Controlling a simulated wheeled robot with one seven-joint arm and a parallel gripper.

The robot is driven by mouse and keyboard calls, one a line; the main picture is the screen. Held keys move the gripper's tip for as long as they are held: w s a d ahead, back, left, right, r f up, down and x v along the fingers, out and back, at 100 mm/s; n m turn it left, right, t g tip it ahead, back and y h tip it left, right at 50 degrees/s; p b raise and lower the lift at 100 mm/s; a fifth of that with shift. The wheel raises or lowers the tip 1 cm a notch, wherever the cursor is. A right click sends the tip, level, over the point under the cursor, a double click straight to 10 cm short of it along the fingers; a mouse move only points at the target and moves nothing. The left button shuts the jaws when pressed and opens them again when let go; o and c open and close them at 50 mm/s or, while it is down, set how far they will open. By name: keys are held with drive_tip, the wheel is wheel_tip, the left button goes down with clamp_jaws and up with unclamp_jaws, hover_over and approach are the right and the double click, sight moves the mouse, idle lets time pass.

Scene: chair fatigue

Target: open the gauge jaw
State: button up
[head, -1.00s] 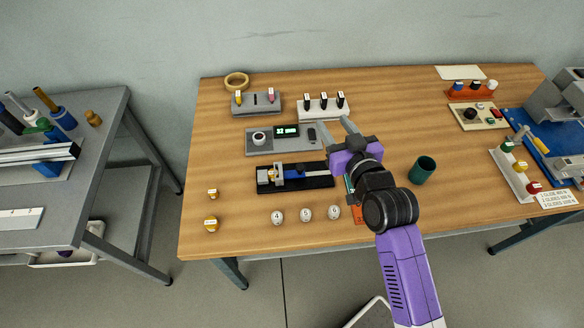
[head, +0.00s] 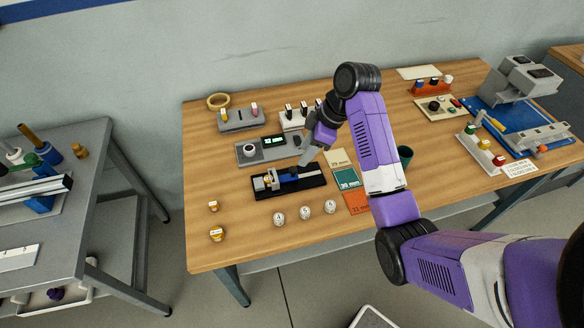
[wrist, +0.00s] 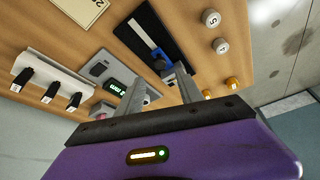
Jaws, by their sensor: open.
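The gauge is a black base (head: 312,191) with a grey rail, a blue sliding part (head: 287,178) and a brass-coloured piece (head: 269,181) at its left end. It lies on the wooden table. In the wrist view the gauge base (wrist: 171,36) is just beyond my fingertips, with the blue part (wrist: 139,32) along it. My gripper (head: 308,154) is open above and just behind the gauge's right part in the head view. Its two fingers (wrist: 158,74) are apart with nothing seen held between them. I cannot tell whether a fingertip touches the gauge.
A grey unit with a green display (head: 273,141) stands behind the gauge. Several round numbered pieces (head: 305,213) lie in front. Coloured cards (head: 347,179) lie to the right, and a green cup (head: 404,153) is partly behind my arm. The table's front left is mostly clear.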

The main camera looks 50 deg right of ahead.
sight(293, 169)
drive_tip(key=shift+p+x, duration=0.4)
drive_tip(key=shift+x, duration=3.55)
clamp_jaws()
